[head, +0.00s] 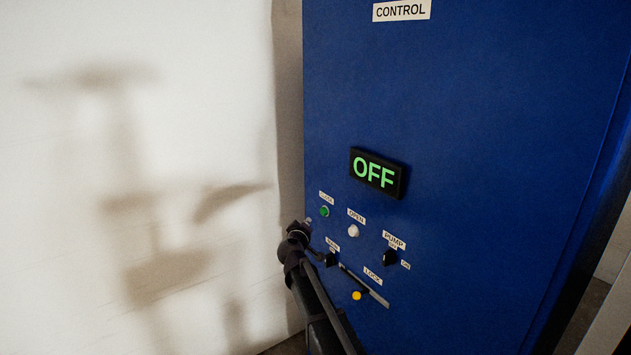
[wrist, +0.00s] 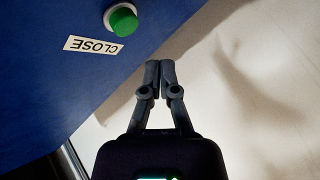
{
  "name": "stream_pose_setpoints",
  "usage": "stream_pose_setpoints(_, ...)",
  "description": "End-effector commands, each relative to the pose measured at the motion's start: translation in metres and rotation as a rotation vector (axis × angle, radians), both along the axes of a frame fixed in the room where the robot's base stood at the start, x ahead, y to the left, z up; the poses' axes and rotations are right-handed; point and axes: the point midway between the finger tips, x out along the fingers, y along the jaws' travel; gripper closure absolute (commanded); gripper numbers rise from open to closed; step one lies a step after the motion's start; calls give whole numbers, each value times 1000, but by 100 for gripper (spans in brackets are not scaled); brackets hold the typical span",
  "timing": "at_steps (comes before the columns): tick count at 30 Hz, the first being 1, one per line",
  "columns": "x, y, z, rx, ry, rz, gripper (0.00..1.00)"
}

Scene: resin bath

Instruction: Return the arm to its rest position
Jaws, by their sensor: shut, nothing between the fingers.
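My gripper shows in the wrist view (wrist: 160,78) with its two fingers together and nothing between them. In that view it points past the edge of the blue panel, beside the green CLOSE button (wrist: 122,19), and is apart from the button. In the head view my arm rises from the bottom to the lower left of the blue control cabinet (head: 470,130). The fingertips are hard to make out there, being hidden by the arm or too small.
The cabinet bears a display (head: 376,173) reading OFF, a green button (head: 324,211), a white OPEN button (head: 353,231), a black PUMP knob (head: 390,257), and a LOCK slot with a yellow knob (head: 357,295). A pale wall (head: 130,120) with shadows stands left.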

Motion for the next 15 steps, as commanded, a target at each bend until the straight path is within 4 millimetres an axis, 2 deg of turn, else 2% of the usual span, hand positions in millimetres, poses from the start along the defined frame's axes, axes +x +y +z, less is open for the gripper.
stream_pose_setpoints(8,-41,-74,-26,103,127,-183,100)
stream_pose_setpoints(15,-100,-141,-66,232,326,-366,100)
